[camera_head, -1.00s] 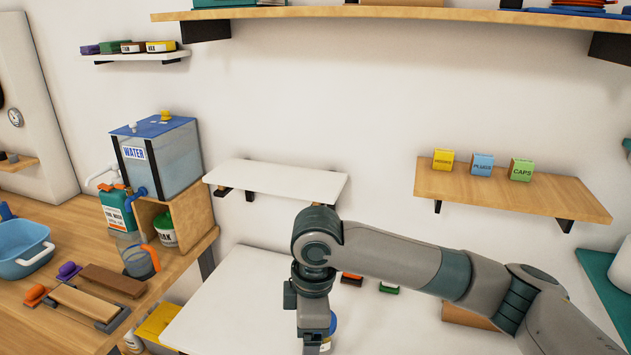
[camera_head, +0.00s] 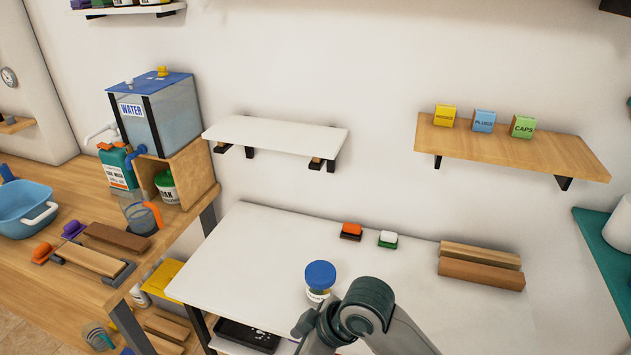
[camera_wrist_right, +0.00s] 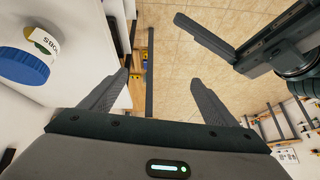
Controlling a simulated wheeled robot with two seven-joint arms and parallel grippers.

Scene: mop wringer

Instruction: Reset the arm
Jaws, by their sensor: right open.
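My right arm (camera_head: 365,310) comes in low at the bottom centre of the head view, and its gripper is below the picture edge there. In the right wrist view my right gripper (camera_wrist_right: 158,78) is open, with nothing between its fingers. A jar with a blue lid (camera_head: 320,276) stands on the white table (camera_head: 255,255), just behind my right arm. The jar also shows at the left of the right wrist view (camera_wrist_right: 28,65), beside and apart from the fingers. A finger of my left gripper (camera_wrist_right: 207,38) stands out wide at the upper right there; the left arm is outside the head view.
Orange and green-white small blocks (camera_head: 387,240) and wooden bars (camera_head: 480,265) lie on the white table. A white shelf (camera_head: 275,137) and a wooden shelf (camera_head: 510,150) hang above. A wooden bench (camera_head: 70,290) with a water tank (camera_head: 155,120) is left.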

